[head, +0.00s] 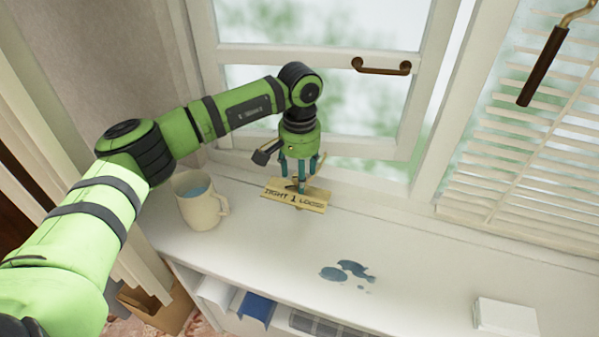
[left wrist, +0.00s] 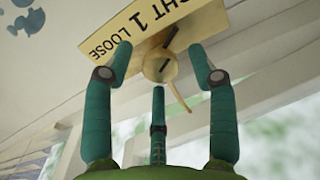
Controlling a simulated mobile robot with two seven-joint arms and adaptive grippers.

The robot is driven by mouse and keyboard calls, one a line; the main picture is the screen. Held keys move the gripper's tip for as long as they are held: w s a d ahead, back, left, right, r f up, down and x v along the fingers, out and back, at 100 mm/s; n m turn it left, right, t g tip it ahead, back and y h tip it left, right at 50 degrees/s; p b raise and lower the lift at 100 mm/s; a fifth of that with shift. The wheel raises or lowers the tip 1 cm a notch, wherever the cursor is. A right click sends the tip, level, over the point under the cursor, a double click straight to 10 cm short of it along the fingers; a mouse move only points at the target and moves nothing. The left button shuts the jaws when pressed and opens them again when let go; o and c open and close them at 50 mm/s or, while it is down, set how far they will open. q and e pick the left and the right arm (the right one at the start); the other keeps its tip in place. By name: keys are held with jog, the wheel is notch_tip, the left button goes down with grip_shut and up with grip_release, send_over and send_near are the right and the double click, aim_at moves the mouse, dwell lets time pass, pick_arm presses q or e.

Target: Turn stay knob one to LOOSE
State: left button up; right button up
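The stay plate (head: 314,203) is a yellowish label reading TIGHT 1 LOOSE, lying on the white sill at the foot of the window. It also shows upside down in the left wrist view (left wrist: 124,30). Stay knob one (left wrist: 160,66) is a round brass knob with a short dark mark on its face and a thin rod beside it. My left gripper (head: 302,178) points down over the plate, its three teal fingers spread around the knob. In the left wrist view, gaps show between the fingers (left wrist: 165,72) and the knob. In the head view the fingers mostly hide the knob.
A cream mug (head: 199,207) with blue liquid stands left of the plate, close to my left arm. A blue spill (head: 350,271) and a white block (head: 505,317) lie to the right. The window handle (head: 381,67) and a hanging dark-handled tool (head: 543,66) are above.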

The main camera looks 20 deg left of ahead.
pick_arm(q)
jog(key=c, duration=0.7)
jog(key=shift+c, duration=1.4)
jog(key=shift+f+n+b, duration=0.1)
jog(key=shift+n+b, duration=0.85)
jog(key=shift+n, duration=0.25)
jog(key=shift+n+b, duration=0.45)
jog(key=shift+n, duration=0.45)
jog(key=n+b, duration=0.1)
jog(key=n, duration=0.1)
jog(key=shift+n, duration=0.4)
jog(key=n+b, duration=0.1)
jog(key=n, duration=0.2)
jog(key=shift+n, duration=0.3)
jog(key=n+b, duration=0.1)
jog(key=n, duration=0.8)
jog(key=shift+n+b, duration=0.35)
jog(key=shift+n, duration=1.65)
pick_arm(e)
notch_tip(320, 180, down, 7)
jog(key=s+d, duration=0.1)
jog(key=shift+s, duration=0.4)
pick_arm(q)
jog(key=shift+n, duration=0.3)
